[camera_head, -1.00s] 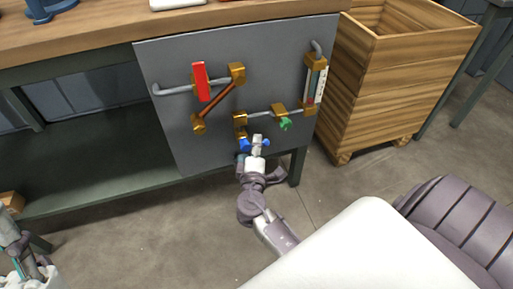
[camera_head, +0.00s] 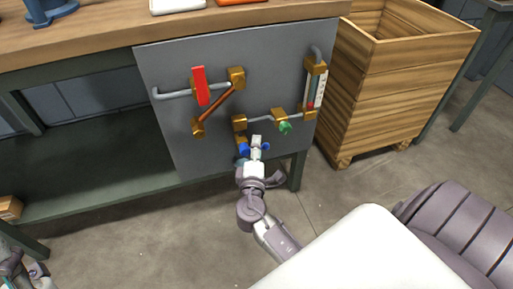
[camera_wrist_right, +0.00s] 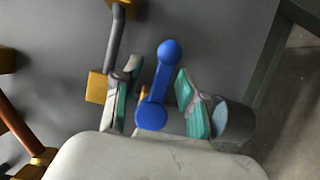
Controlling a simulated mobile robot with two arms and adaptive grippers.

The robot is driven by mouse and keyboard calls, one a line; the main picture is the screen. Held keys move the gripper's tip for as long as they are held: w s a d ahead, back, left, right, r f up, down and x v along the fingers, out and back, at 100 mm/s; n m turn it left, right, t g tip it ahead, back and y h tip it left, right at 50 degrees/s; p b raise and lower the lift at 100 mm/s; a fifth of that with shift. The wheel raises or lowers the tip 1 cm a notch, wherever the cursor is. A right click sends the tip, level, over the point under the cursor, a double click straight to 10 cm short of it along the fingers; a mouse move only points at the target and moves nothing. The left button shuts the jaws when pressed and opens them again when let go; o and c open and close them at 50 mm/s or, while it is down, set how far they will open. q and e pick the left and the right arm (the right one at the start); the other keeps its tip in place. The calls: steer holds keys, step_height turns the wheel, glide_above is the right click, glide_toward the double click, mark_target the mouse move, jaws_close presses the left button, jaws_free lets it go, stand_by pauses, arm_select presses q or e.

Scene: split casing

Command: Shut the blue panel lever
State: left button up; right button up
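The blue panel lever (camera_wrist_right: 160,85) is in the right wrist view, with a round hub at its lower end and a ball knob at its upper end. It stands out from the grey panel (camera_head: 180,150). My right gripper (camera_wrist_right: 158,88) is open, with one teal-padded finger on each side of the lever and a visible gap to the right finger. In the head view my right gripper (camera_head: 256,142) covers most of the lever, and only blue bits (camera_head: 243,148) show beside it. My left gripper (camera_head: 20,275) is partly in view at the lower left corner; its fingers are unclear.
The panel also carries a red lever (camera_head: 201,85), a green valve handle (camera_head: 285,127), a copper pipe (camera_head: 218,103), and a gauge tube (camera_head: 319,88) near grey pipework. A wooden crate (camera_head: 400,85) stands right of the panel.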

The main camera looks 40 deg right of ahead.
steer(key=v, duration=1.2)
stand_by(0.3)
